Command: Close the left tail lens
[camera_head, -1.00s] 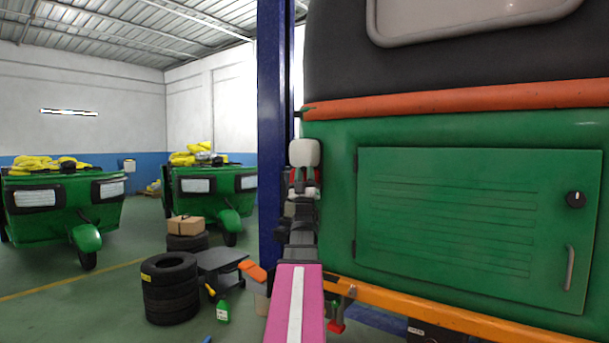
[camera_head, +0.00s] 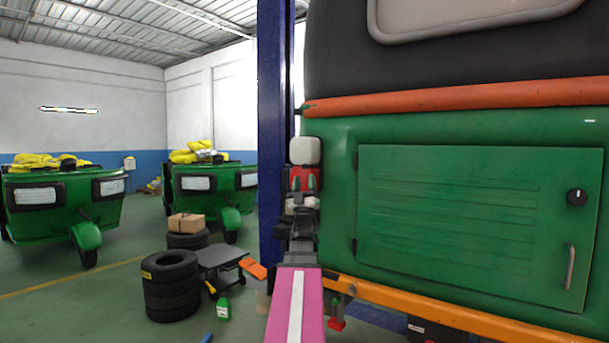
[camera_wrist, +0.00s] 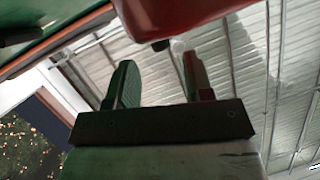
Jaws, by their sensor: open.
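The left tail lens is part of the lamp at the left rear edge of the green rickshaw body (camera_head: 335,200). In the head view the lamp shows a white upper part (camera_head: 304,150) and a red part (camera_head: 304,174) below it. My gripper (camera_head: 304,184) is in front of the red part, its fingers apart and nothing between them. In the wrist view a glossy red piece (camera_wrist: 175,14) hangs just beyond the open fingers of my gripper (camera_wrist: 158,65). My wrist hides the lower lamp, and I cannot tell whether the fingers touch it or how far the lens stands open.
A blue post (camera_head: 273,130) stands just left of the lamp. An orange bumper bar (camera_head: 430,313) runs low along the rickshaw. Stacked tyres (camera_head: 170,288) and a dark low trolley (camera_head: 222,262) stand on the floor to the left. Two other green rickshaws stand farther back.

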